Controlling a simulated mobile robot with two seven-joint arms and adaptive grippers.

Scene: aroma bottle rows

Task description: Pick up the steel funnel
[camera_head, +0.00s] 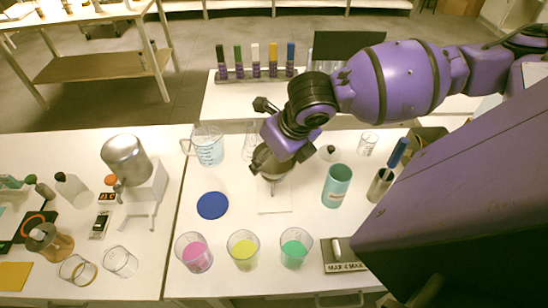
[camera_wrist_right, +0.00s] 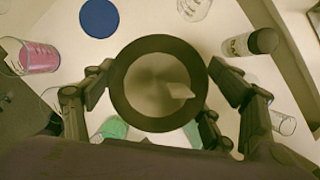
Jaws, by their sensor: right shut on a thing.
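The steel funnel (camera_head: 273,174) is at my right gripper (camera_head: 268,160), largely hidden by it in the head view. In the right wrist view the funnel (camera_wrist_right: 160,112) shows from above as a round grey bowl with a dark rim. The fingers of my right gripper (camera_wrist_right: 160,78) are shut on it from both sides. The funnel's stem points down over a white plate (camera_head: 274,203); I cannot tell whether it is clear of its support. My left gripper is not in view.
Beakers of pink (camera_head: 194,254), yellow (camera_head: 243,249) and green liquid (camera_head: 293,250) stand at the front. A blue disc (camera_head: 212,205) lies left, a blue-marked jug (camera_head: 208,147) behind it. A teal cup (camera_head: 337,184) stands right. A rack of bottles (camera_head: 255,73) is behind.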

